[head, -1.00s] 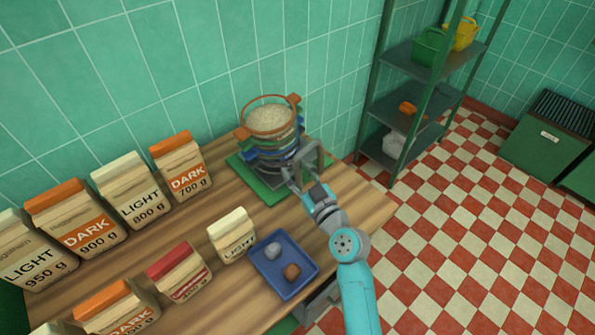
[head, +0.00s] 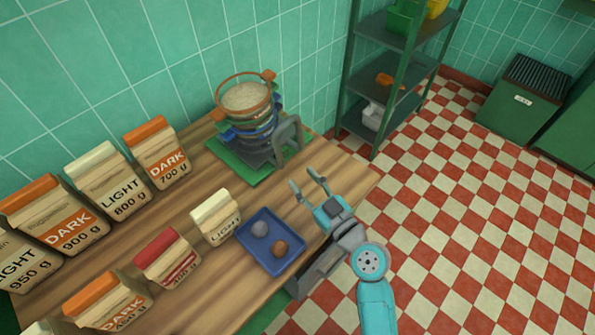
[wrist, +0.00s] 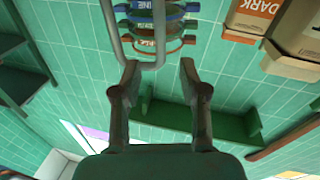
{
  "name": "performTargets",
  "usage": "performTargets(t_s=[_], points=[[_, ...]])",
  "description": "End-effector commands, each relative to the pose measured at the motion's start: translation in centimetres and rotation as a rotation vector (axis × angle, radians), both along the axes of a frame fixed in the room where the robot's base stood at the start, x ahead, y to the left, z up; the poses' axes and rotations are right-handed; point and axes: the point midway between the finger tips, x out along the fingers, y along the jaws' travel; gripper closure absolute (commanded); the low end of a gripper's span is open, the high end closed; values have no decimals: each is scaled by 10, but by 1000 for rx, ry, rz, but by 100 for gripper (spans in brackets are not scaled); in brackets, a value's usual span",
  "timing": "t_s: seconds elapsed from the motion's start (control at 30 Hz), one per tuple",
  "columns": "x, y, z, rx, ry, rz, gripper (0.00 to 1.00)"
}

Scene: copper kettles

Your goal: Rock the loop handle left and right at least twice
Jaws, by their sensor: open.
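The grey loop handle (head: 288,138) stands upright at the right side of a stack of round sieves (head: 247,115) on a green mat. It also shows in the wrist view (wrist: 123,40), at the top in front of the stacked rings. The top sieve has an orange rim and holds pale grain. My gripper (head: 308,180) is open and empty, to the right and front of the handle and apart from it. In the wrist view its two fingers (wrist: 159,72) are spread with nothing between them.
A blue tray (head: 262,268) with a grey and a brown lump sits on the wooden table. Several labelled paper bags (head: 158,155) stand to the left. An open drawer (head: 318,272) juts out at the front edge. A green shelf rack (head: 385,100) stands behind right.

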Motion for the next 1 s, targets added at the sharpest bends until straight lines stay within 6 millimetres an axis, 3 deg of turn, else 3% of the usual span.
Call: performTargets(t_s=[0.37, 0.67, 1.0], points=[[-2, -1, 1, -1, -1, 0, 57], [7, 10, 19, -35, 36, -6, 57], [40, 38, 19, -36, 40, -5, 57]])
